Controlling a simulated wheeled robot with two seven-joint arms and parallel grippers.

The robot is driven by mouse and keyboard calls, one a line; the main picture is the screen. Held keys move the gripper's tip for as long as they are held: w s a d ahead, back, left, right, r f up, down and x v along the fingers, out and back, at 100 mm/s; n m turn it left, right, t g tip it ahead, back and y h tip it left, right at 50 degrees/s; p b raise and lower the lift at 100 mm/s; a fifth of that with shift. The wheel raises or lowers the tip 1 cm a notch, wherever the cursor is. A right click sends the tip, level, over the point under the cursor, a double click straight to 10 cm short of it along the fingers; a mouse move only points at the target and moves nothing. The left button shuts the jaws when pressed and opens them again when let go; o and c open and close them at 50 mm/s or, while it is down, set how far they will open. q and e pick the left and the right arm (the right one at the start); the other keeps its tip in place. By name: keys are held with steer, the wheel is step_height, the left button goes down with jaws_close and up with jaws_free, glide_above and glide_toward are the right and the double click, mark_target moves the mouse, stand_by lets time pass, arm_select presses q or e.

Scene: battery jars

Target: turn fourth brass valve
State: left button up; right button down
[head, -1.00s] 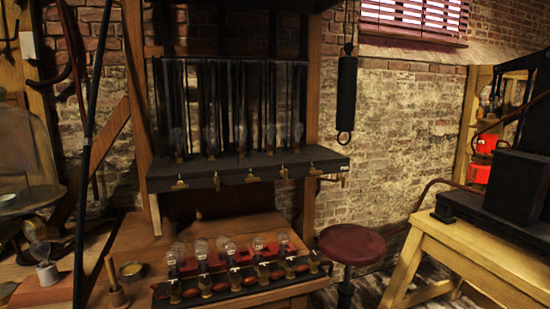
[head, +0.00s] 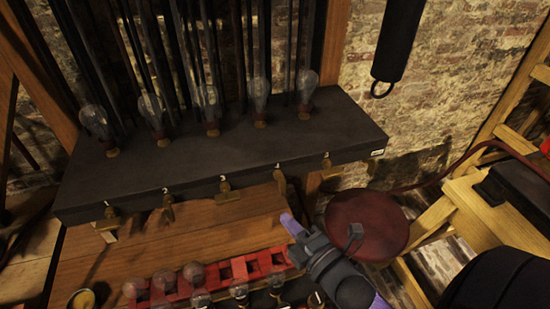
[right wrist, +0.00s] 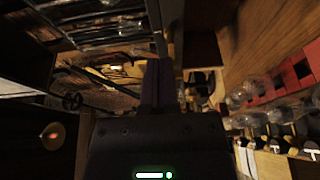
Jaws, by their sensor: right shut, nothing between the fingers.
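A dark shelf block (head: 230,150) carries a row of small brass valves on its front edge, numbered 1 to 5 from left to right. The fourth brass valve (head: 281,183) hangs under the number 4. The third valve (head: 226,190) is to its left and the fifth valve (head: 327,163) to its right. My right gripper (head: 291,224) is below the fourth valve, apart from it in the picture, with purple fingers shut and empty. Its fingers also show in the right wrist view (right wrist: 158,85). My left gripper is not in view.
Several glass bulbs (head: 258,90) stand on the shelf block. A lower row of bulbs in red holders (head: 240,268) is on the wooden bench (head: 150,245) below. A red round stool (head: 365,222) stands to the right. A dark cylinder (head: 400,40) hangs at the upper right.

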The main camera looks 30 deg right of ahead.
mark_target(282, 184)
steer(key=w, duration=0.3)
steer(key=w+d, duration=0.1)
steer(key=w, duration=0.1)
steer(key=w+d, duration=0.1)
steer(key=w, duration=0.2)
steer(key=shift+w, duration=0.3)
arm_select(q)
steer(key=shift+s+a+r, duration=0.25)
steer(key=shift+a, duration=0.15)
arm_select(e)
steer(key=shift+d, duration=0.3)
steer(key=shift+s, duration=0.1)
